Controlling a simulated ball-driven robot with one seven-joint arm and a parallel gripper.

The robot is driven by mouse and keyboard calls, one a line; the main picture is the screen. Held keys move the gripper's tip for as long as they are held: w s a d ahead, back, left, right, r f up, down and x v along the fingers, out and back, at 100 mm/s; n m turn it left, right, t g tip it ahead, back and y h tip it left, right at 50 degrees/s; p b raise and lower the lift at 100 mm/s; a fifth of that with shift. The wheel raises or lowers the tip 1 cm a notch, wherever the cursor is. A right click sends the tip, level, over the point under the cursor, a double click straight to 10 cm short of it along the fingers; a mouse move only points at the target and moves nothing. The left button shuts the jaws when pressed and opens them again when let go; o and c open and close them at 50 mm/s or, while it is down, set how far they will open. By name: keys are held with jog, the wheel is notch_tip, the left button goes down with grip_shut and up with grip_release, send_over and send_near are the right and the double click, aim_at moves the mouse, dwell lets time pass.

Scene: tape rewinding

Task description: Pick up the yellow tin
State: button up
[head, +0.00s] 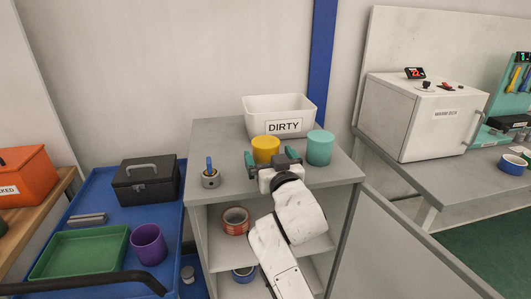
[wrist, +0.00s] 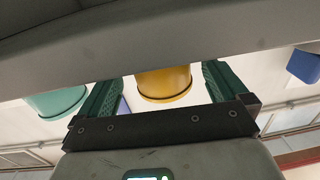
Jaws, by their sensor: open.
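The yellow tin (head: 265,149) stands on the grey cabinet top, in front of the white bin. In the head view my gripper (head: 274,158) is right at its near side, with one finger to the left and one to the right. In the wrist view the yellow tin (wrist: 164,84) shows between the two green fingers of my gripper (wrist: 160,88), with gaps on both sides. My gripper is open and holds nothing. The tin's lower front is partly hidden by my gripper in the head view.
A teal tin (head: 320,148) stands close to the right of my gripper. A white bin (head: 280,115) marked DIRTY is behind. A small grey pot with a blue item (head: 210,177) stands at the left. The cabinet top (head: 215,140) is clear at the back left.

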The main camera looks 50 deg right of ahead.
jog(key=shift+x, duration=1.9)
jog(key=shift+c, duration=0.4)
jog(key=c, duration=1)
jog(key=shift+c, duration=0.5)
jog(key=shift+r, duration=0.1)
